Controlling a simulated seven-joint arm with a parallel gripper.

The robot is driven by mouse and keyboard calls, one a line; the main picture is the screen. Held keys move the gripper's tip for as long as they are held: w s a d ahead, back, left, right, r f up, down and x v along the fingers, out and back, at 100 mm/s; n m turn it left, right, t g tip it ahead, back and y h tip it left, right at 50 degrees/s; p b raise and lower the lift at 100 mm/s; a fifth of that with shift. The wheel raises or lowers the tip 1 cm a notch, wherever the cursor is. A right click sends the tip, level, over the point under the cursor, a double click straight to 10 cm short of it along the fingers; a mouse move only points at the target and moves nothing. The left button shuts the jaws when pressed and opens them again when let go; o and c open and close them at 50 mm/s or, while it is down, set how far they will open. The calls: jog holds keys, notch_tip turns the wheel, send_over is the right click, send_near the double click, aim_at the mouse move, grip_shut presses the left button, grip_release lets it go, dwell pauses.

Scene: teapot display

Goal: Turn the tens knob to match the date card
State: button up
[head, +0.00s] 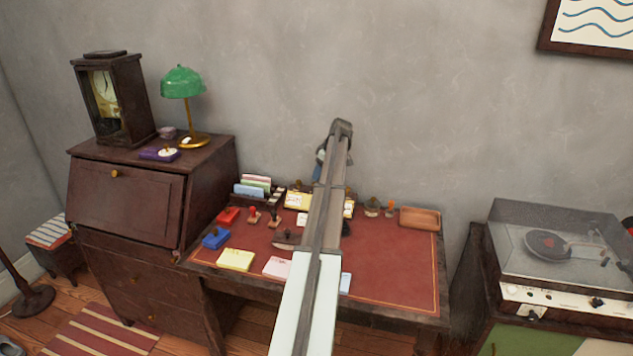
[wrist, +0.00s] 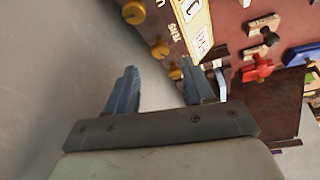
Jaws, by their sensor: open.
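In the wrist view my gripper (wrist: 159,82) is open, with nothing between its two blue-grey fingers. One brass knob (wrist: 160,48) is beside lettering that looks like TENS. It is ahead of the gap between the fingers and apart from them. A smaller brass knob (wrist: 175,70) is close to the right finger; I cannot tell if they touch. Another brass knob (wrist: 133,12) is farther up. White cards (wrist: 200,38) with partly cut-off characters are on the panel. In the head view my arm hides much of the cream panel (head: 297,200).
The desk (head: 400,270) has a red top with stamps, a blue ink pad (head: 215,238) and note pads. A card rack (head: 255,190) is left of the panel, a wooden tray (head: 420,218) right. The wall is close behind. The desk's right front is clear.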

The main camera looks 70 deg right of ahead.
jog(key=shift+x, duration=2.75)
jog(key=shift+c, duration=0.2)
grip_shut()
